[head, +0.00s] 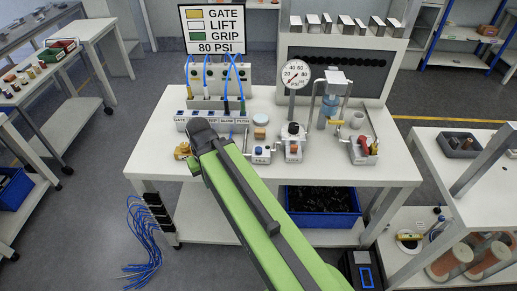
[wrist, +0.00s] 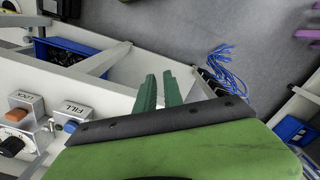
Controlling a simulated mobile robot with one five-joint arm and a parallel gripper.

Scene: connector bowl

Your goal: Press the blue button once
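The blue button (head: 259,148) sits on a white block labelled FILL near the front edge of the workbench, right of my gripper in the head view. In the wrist view the blue button (wrist: 70,127) shows at the lower left, on the FILL block (wrist: 74,110). My gripper's two dark green fingers (wrist: 159,88) have a narrow gap between them with nothing held. They are to the right of the button in that view, apart from it, near the bench edge. In the head view the fingers are largely hidden by my green arm.
A LOCK block (wrist: 27,100) with an orange-brown button (wrist: 17,114) stands close to the FILL block. A labelled switch strip (head: 215,123), a gauge (head: 295,74) and a pump-like fixture (head: 332,100) stand on the bench (head: 150,155). Blue cables (head: 145,225) hang at its left.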

